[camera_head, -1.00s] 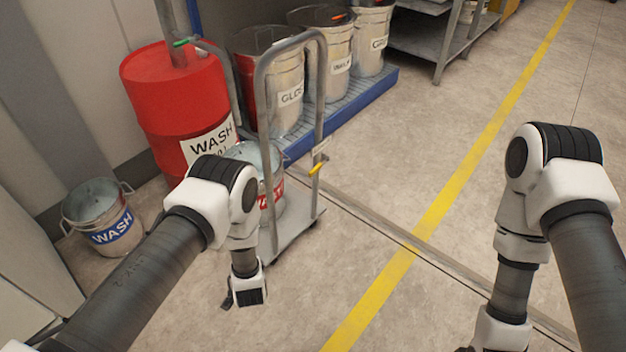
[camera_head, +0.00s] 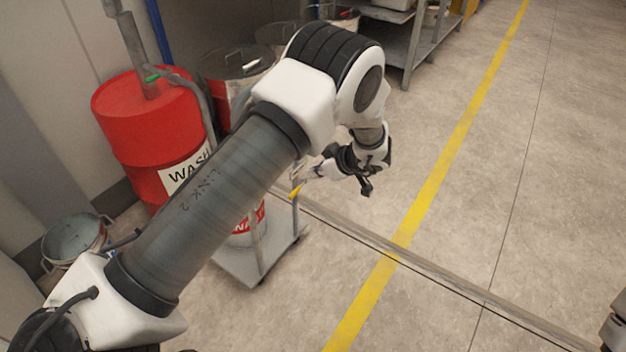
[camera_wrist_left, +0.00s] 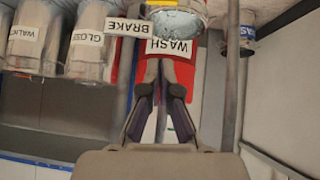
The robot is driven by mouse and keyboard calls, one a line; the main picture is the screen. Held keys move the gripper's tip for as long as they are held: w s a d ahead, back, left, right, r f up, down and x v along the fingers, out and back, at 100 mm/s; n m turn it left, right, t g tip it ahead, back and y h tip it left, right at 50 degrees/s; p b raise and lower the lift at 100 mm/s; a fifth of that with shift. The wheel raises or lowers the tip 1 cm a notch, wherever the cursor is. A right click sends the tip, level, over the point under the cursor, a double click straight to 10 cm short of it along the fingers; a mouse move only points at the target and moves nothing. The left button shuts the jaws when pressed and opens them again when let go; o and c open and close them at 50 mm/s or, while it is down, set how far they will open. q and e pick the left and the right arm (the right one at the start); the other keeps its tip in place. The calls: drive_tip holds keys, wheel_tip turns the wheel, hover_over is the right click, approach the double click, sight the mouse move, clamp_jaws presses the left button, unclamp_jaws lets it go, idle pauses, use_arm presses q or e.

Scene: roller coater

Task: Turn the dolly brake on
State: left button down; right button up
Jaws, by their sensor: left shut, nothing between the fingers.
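The dolly (camera_head: 235,265) stands at left centre in the head view, its frame partly hidden behind my left arm. Its yellow brake lever (camera_head: 296,191) shows on the right post. My left gripper (camera_head: 312,172) is raised beside that post, pointing left, close to the lever; whether it touches cannot be told. In the left wrist view my gripper (camera_wrist_left: 160,92) is shut and empty, facing the dolly. The BRAKE label (camera_wrist_left: 126,27) appears upside down ahead of it.
A red drum (camera_head: 150,115) stands behind the dolly. A grey shelf (camera_head: 410,35) is at the back.

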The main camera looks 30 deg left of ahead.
use_arm(q)
drive_tip(key=b, duration=0.4)
hover_over(298, 189)
drive_tip(key=s, duration=0.2)
wheel_tip(298, 189, down, 8)
drive_tip(key=f, duration=0.2)
drive_tip(key=d+f+b, duration=0.1)
drive_tip(key=shift+w+f, duration=0.1)
drive_tip(key=shift+w, duration=0.2)
drive_tip(key=shift+s+f, duration=0.1)
drive_tip(key=shift+f, duration=0.05)
